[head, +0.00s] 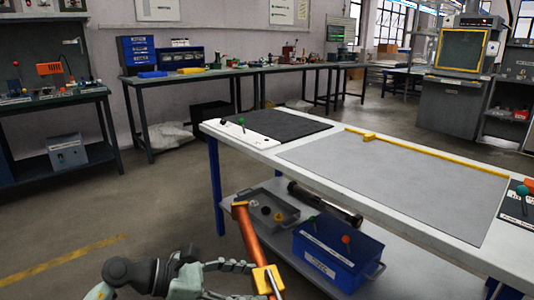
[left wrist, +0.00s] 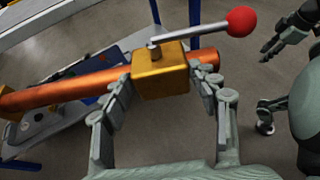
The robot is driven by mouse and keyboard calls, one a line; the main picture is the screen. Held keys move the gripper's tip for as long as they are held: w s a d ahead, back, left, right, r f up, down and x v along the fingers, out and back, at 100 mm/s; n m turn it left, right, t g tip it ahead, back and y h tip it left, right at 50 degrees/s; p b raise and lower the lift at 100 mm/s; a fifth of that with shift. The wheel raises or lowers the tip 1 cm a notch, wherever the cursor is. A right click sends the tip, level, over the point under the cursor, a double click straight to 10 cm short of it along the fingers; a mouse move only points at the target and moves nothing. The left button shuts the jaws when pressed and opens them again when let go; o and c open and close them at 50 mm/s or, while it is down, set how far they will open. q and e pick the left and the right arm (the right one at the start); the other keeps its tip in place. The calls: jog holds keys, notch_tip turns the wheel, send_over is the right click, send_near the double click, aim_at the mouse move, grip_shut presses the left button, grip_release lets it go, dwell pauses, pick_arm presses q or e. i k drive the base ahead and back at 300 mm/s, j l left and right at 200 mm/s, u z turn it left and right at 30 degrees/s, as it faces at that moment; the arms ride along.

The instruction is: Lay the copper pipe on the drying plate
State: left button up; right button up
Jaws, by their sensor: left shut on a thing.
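The copper pipe (head: 250,235) is an orange-brown tube, held tilted in front of the table in the head view. A brass block (head: 267,280) sits around it, with a red-ball lever (left wrist: 241,21) in the left wrist view. My left gripper (left wrist: 160,82) is shut on this block, one finger on each side; the pipe (left wrist: 60,90) runs through it. My right gripper (left wrist: 268,80) shows at the right of the left wrist view, fingers apart and empty. A dark ribbed pad (head: 285,124) and a large grey panel (head: 390,175) lie on the table; I cannot tell which is the drying plate.
The white table (head: 350,127) has a yellow rail (head: 430,154) along its back. A white strip (head: 235,133) with knobs is at its left end. The lower shelf holds a blue bin (head: 335,258), a grey tray (head: 285,202) and a dark cylinder (head: 325,203). The grey panel is bare.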

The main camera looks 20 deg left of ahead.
aim_at(268, 122)
jog(key=i+j, duration=0.1)
jog(key=j, duration=0.4)
jog(key=i+j, duration=0.15)
jog(key=j, duration=0.4)
jog(key=i+j, duration=0.1)
jog(key=j, duration=0.4)
jog(key=i+j, duration=0.15)
jog(key=j, duration=0.4)
jog(key=i+j+z, duration=0.1)
jog(key=j, duration=0.4)
